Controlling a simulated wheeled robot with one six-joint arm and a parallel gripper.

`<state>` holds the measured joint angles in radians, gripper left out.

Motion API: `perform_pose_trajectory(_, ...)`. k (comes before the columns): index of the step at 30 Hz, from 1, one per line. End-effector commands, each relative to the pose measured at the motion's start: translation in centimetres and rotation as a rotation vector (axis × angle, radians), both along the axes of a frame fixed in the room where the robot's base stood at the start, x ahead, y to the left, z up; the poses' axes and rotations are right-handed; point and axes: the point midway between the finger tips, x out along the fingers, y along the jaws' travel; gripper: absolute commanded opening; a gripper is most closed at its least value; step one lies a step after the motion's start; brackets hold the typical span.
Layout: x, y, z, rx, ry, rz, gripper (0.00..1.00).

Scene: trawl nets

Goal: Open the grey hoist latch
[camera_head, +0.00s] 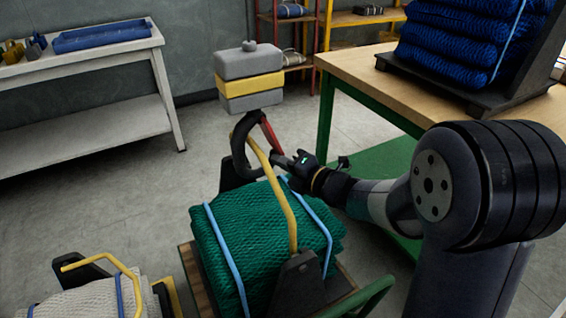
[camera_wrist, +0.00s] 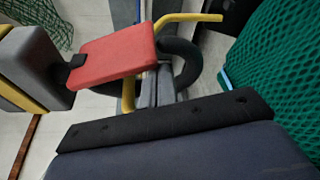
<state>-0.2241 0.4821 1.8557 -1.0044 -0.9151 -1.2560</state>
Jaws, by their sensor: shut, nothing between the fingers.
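The hoist block (camera_head: 250,78) is grey with a yellow band and hangs left of the table; part of it also shows in the wrist view (camera_wrist: 35,65). Below it is a dark curved hook (camera_head: 239,155), also in the wrist view (camera_wrist: 187,68). A red latch (camera_head: 269,134) slants down across the hook's right side; in the wrist view it is a broad red plate (camera_wrist: 110,57). My gripper (camera_head: 277,159) is shut and empty, its grey fingertips (camera_wrist: 158,74) close to the latch's lower end. I cannot tell whether they touch it.
A yellow bar (camera_head: 285,205) rises over the green net bundle (camera_head: 262,225) and passes at the hook. A pale net bundle (camera_head: 95,298) is at the lower left. A wooden-topped table (camera_head: 365,80) with blue nets stands at right, a white bench (camera_head: 85,130) at left.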

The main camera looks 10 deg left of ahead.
Motion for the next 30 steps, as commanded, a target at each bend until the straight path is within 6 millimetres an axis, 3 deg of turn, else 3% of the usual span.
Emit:
perform_pose_trajectory(14,1.0,-1.4,0.7,-0.159,-0.124,-0.002,0.00)
perform_pose_trajectory(30,3.2,-4.2,4.2,-0.564,-0.431,-0.002,0.00)
